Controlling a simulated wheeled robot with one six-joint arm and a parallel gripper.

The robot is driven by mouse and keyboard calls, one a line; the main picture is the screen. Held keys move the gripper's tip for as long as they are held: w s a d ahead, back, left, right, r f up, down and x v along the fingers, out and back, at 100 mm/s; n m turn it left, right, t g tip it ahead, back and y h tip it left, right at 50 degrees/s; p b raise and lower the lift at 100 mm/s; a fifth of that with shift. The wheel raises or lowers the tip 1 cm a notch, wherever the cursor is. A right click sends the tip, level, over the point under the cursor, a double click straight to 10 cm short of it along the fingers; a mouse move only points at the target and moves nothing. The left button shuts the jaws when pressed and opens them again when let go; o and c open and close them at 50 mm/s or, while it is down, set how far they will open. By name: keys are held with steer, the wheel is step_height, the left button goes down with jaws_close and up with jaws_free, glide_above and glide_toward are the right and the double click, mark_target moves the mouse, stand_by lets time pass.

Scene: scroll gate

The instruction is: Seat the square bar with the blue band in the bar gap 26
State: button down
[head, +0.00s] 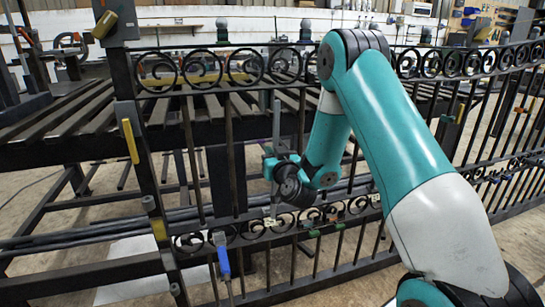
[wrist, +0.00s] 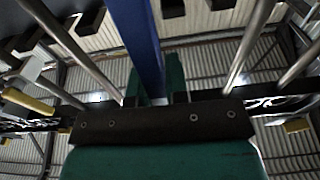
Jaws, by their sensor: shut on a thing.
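My gripper (head: 272,166) is in front of the gate in the head view, shut on an upright square bar (head: 277,122). In the wrist view the blue band (wrist: 139,42) of the bar shows between the teal fingers of my gripper (wrist: 153,88). In the head view the bar's grey upper part rises toward the scroll rings, and its lower part is partly hidden by my gripper and wrist. The gate (head: 290,64) has a row of scrolls along the top and another along the lower rail. I cannot read a number 26, and I cannot tell whether the bar touches either rail.
Upright gate bars (head: 232,150) stand to the left of my gripper. A blue clip (head: 222,262) sits on a bar at the lower left. Yellow handles (head: 130,141) are on the left post. A slatted bench (head: 75,120) stands behind the gate.

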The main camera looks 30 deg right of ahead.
steer(key=b+v, duration=0.5)
steer(key=v, duration=0.1)
steer(key=shift+r, duration=0.3)
stand_by(0.5)
steer(key=shift+a, duration=0.1)
stand_by(0.4)
